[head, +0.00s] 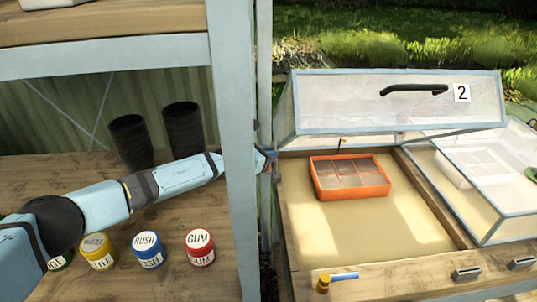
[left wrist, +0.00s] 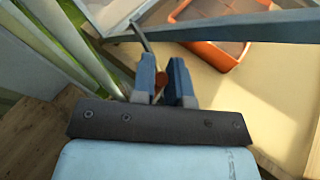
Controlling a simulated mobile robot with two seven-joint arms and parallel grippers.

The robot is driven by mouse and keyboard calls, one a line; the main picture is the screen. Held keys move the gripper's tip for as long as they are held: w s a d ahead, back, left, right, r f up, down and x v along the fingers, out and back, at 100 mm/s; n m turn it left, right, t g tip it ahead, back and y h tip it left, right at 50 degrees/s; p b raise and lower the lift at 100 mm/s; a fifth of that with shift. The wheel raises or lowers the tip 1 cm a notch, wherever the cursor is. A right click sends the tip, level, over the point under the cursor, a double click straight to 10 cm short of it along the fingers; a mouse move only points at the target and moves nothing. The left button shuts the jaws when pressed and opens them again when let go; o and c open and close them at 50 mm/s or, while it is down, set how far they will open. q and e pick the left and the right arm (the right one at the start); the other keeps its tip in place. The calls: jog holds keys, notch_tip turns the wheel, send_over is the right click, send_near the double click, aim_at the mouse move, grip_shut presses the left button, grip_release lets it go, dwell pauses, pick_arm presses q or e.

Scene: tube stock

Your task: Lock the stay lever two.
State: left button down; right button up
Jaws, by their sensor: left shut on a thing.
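The cold frame marked 2 (head: 462,93) has its clear lid (head: 340,105) raised, with a black handle (head: 415,89) on it. My left gripper (head: 268,160) reaches past the shelf post to the frame's left side. In the left wrist view its two blue fingers (left wrist: 161,84) are shut on a small orange-red piece (left wrist: 159,83), apparently the stay lever's knob. A thin grey rod (left wrist: 141,38) rises just beyond the fingers. Most of the lever is hidden by the fingers, so its position cannot be told. My right gripper is not in view.
An orange seed tray (head: 350,192) sits inside the frame. A blue-handled brass piece (head: 337,280) lies on the front rail. The shelf post (head: 233,150) stands close beside my left arm. Black pots (head: 130,140) and labelled jars (head: 148,250) stand on the shelf.

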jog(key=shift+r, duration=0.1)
pick_arm(q)
jog(key=c, duration=1.1)
grip_release()
jog(key=shift+c, duration=0.2)
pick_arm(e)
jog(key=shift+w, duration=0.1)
pick_arm(q)
jog(key=shift+s+a+r, duration=0.15)
jog(key=shift+a, duration=0.05)
jog(key=p+v, duration=0.3)
jog(key=v, duration=0.4)
jog(key=shift+r, duration=0.15)
jog(key=p+v, duration=0.1)
jog(key=v, duration=0.4)
jog(key=shift+s+a, duration=0.1)
jog(key=shift+a, duration=0.1)
jog(key=shift+s+a, duration=0.25)
jog(key=shift+a, duration=0.05)
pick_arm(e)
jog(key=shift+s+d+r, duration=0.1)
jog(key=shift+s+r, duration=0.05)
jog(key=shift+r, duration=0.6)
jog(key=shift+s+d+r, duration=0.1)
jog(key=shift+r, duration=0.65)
